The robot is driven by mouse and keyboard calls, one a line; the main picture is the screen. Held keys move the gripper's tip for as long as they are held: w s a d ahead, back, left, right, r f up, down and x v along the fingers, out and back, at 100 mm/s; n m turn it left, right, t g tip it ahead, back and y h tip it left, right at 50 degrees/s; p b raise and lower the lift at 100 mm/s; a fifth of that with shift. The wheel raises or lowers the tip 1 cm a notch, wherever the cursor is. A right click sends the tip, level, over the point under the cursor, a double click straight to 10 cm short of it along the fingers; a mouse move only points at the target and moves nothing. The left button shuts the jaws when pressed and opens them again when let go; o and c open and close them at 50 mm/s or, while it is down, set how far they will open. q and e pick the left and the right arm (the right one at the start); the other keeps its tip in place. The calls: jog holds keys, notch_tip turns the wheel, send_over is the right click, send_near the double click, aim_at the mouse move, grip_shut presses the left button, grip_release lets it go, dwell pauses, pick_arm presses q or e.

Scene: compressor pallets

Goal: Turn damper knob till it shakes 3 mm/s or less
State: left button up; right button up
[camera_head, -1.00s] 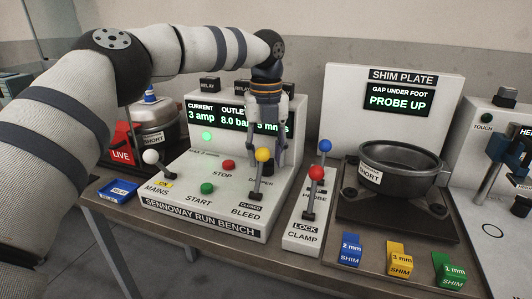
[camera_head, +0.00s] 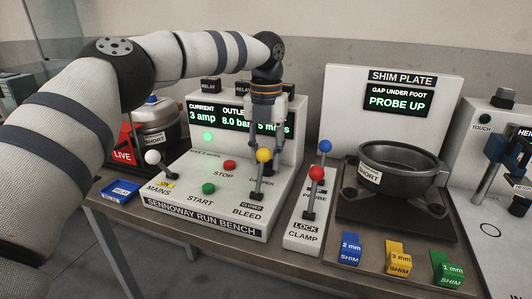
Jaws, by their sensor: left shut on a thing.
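The white run bench (camera_head: 180,205) stands at the left of the worktop. Its green display (camera_head: 222,118) reads 3 amp and 8.0 bar; the vibration figure, which looks like 5 mm/s, is partly hidden by my gripper. My left gripper (camera_head: 268,147) points down and is shut on the damper knob, beside the DAMPER label. The knob is dark and mostly hidden behind the fingers and the yellow ball of the bleed lever (camera_head: 263,156). The bleed lever stands upright at its CLOSED label. My right gripper is not in view.
A red stop button (camera_head: 229,165) and green start button (camera_head: 208,188) sit left of the gripper. The lock clamp levers (camera_head: 316,174) stand to the right. Beyond are a dark pot (camera_head: 402,165) and coloured shims (camera_head: 398,260). A blue tray (camera_head: 119,190) lies at left.

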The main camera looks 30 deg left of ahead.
pick_arm(q)
jog(key=shift+m, duration=1.2)
jog(key=o, duration=1.1)
jog(key=shift+o, duration=0.2)
notch_tip(320, 180, up, 12)
